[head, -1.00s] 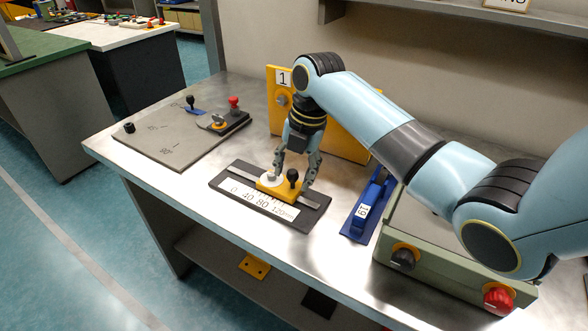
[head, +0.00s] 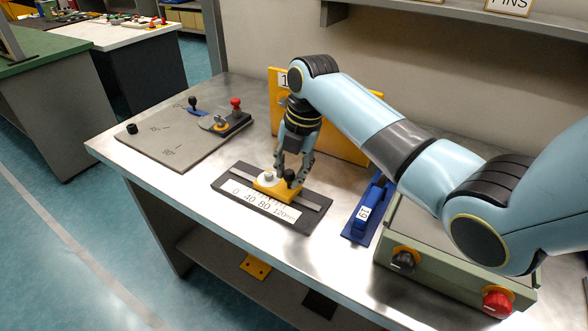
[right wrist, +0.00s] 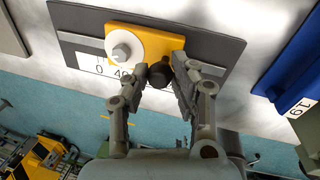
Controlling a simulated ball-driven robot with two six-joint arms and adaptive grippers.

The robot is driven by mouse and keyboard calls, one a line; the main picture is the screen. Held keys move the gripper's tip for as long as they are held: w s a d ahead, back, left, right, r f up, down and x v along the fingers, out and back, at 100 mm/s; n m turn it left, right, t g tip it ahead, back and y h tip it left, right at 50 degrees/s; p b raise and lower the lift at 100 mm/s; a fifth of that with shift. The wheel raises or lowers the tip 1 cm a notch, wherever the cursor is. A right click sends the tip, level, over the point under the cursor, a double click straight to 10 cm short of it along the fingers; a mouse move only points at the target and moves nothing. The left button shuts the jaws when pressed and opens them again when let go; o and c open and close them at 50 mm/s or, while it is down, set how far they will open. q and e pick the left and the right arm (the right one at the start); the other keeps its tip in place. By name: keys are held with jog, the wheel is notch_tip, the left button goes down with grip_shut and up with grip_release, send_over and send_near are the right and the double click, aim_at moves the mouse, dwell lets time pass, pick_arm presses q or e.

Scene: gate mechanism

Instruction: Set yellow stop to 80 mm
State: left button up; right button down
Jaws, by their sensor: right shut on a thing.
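The yellow stop (head: 287,194) sits on a dark rail plate (head: 228,180) with a white scale (head: 262,207) marked 0, 40, 80 and 120 mm. The stop carries a round white disc and a black knob (right wrist: 160,73). In the head view the stop lies above the middle numbers; its exact reading cannot be made out. My right gripper (head: 291,172) points down at the stop, shut on the black knob, with one finger on each side of it in the right wrist view (right wrist: 163,70). My left gripper is not in view.
A yellow upright panel (head: 345,140) stands close behind my right gripper. A blue block (head: 370,208) marked 19 and a green box (head: 430,232) with black and red knobs lie to the right. A grey plate (head: 160,145) with a red-knobbed lever lies to the left.

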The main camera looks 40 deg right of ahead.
jog(key=c, duration=1.1)
grip_release()
jog(key=shift+o, duration=0.2)
jog(key=shift+r, duration=0.1)
notch_tip(320, 180, up, 12)
jog(key=s+d, duration=0.1)
jog(key=s, duration=0.1)
jog(key=shift+d, duration=0.15)
jog(key=shift+f, duration=0.2)
